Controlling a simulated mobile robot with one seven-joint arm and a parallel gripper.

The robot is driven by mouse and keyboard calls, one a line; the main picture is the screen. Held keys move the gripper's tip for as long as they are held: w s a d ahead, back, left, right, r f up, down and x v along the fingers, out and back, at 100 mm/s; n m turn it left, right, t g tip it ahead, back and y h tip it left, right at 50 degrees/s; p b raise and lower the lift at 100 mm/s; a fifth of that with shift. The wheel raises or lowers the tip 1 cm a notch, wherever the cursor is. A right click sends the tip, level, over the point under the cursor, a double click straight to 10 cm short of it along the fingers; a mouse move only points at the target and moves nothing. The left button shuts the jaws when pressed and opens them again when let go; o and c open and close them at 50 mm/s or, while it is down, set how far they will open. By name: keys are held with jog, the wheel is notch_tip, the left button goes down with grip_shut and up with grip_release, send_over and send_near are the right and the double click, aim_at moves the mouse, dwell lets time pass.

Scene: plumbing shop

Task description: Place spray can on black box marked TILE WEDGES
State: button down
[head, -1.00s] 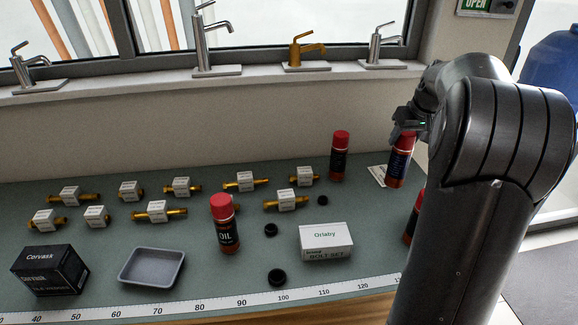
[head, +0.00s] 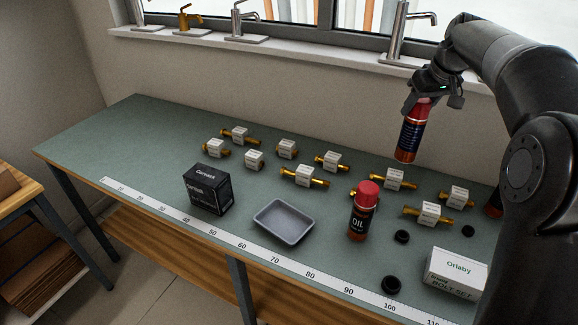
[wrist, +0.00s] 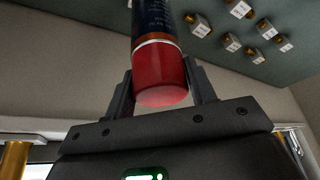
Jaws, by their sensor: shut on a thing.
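My gripper (head: 421,98) is shut on a spray can (head: 411,138) with a red cap and a dark blue label. The can hangs upright, slightly tilted, above the back of the bench. In the wrist view, the two fingers grip the can (wrist: 160,75) at its red cap. The black box (head: 208,189) stands on the bench at left, well left of my gripper and nearer the front edge. White lettering reading "Corvask" shows on it; the smaller print is too small to read. Its top looks bare.
A grey tray (head: 284,221) lies right of the black box. An OIL can (head: 363,212) with red cap stands further right. Several tagged brass fittings (head: 304,176) lie behind. Black caps (head: 391,285) and a white box (head: 456,271) are at right. The bench's left end (head: 110,135) is clear.

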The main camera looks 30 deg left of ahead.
jog(key=s+a+r+n+g, duration=0.1)
jog(key=s+a+r+n, duration=0.1)
jog(key=s+a, duration=0.75)
jog(key=s+a+r+n+y, duration=0.1)
jog(key=s+a+r+n, duration=0.2)
jog(key=a, duration=1.2)
jog(key=s+a+r+n+g, duration=0.1)
jog(key=s+a+n, duration=0.1)
jog(key=s+a, duration=0.8)
jog(key=s+a+f, duration=0.2)
jog(key=a+f, duration=0.8)
jog(key=a, duration=0.3)
jog(key=shift+s+f+y, duration=0.3)
jog(key=shift+s+f, duration=0.1)
jog(key=shift+f, duration=0.1)
jog(key=c, duration=0.6)
grip_release()
jog(key=shift+f, duration=0.1)
jog(key=v, duration=1.2)
jog(key=shift+w+r, duration=0.15)
jog(key=shift+r, duration=0.05)
